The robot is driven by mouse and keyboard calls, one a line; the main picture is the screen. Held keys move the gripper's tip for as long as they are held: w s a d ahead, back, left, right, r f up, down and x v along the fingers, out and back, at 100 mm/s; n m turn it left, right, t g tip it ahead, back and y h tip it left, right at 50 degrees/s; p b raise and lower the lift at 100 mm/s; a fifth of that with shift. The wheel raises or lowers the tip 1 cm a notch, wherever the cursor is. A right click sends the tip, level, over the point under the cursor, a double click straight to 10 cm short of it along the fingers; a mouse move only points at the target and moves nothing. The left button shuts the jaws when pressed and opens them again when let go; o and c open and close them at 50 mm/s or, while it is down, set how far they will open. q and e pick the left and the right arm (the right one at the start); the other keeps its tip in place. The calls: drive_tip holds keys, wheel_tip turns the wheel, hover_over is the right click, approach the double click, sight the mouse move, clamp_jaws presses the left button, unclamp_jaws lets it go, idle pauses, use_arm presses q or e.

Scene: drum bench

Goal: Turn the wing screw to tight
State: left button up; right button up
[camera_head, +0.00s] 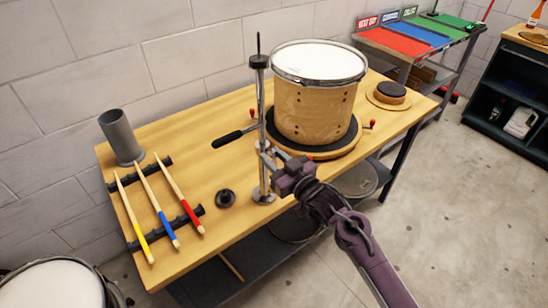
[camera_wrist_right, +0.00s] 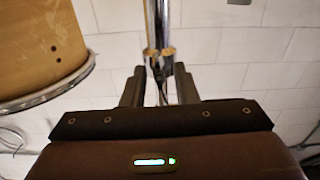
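A chrome stand with a vertical pole (camera_head: 262,110) rises at the front edge of the bench, left of the drum. My right gripper (camera_head: 277,166) is at the lower part of this pole, in front of it. In the right wrist view the two dark fingers (camera_wrist_right: 160,88) are spread apart, with the chrome pole (camera_wrist_right: 157,25) straight beyond the gap. A small dark shape shows between the fingers. I cannot tell whether it is the wing screw, or whether a finger touches it. In the head view my gripper hides that spot. My left gripper is out of view.
A wooden drum (camera_head: 313,105) stands on a round black pad right of the pole. A black handle (camera_head: 228,139) sticks out left of it. Three drumsticks (camera_head: 160,205) lie on a rack, beside a grey cup (camera_head: 121,137). A small black knob (camera_head: 225,198) lies near the stand.

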drive_tip(key=shift+o, duration=0.2)
drive_tip(key=shift+s+d, duration=0.1)
drive_tip(key=shift+s+d+f, duration=0.1)
drive_tip(key=shift+s+d, duration=0.1)
drive_tip(key=shift+s, duration=0.05)
drive_tip(key=b+v, duration=0.2)
drive_tip(key=v, duration=0.5)
